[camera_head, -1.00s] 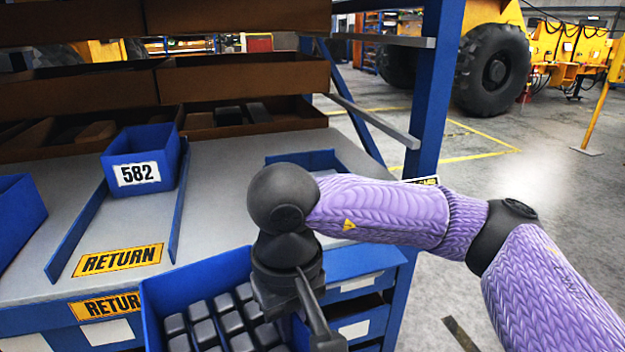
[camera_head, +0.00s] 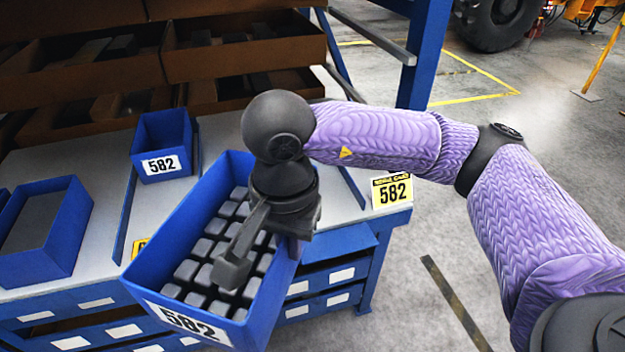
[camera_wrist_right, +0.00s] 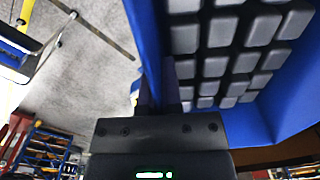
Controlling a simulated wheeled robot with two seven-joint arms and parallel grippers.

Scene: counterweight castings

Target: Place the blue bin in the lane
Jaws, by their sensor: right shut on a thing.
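The blue bin (camera_head: 180,235) is full of dark castings (camera_head: 215,255) and has a 582 label on its front. It sits at an angle in front of the shelf, covering part of its edge. My right gripper (camera_head: 292,242) is shut on the bin's right wall. In the right wrist view, the gripper (camera_wrist_right: 161,95) pinches the wall of the bin (camera_wrist_right: 142,35). A lane on the grey shelf lies behind my right arm, with a blue rail (camera_head: 352,188) and a yellow 582 sign (camera_head: 392,191) at its front; my arm hides much of it. My left gripper is out of view.
Another blue bin labelled 582 (camera_head: 163,147) stands in the lane to the left, beside blue rails. A further blue bin (camera_head: 45,232) is at far left. Brown trays (camera_head: 245,60) fill the racks behind. A blue post (camera_head: 420,60) rises at right; open floor lies beyond.

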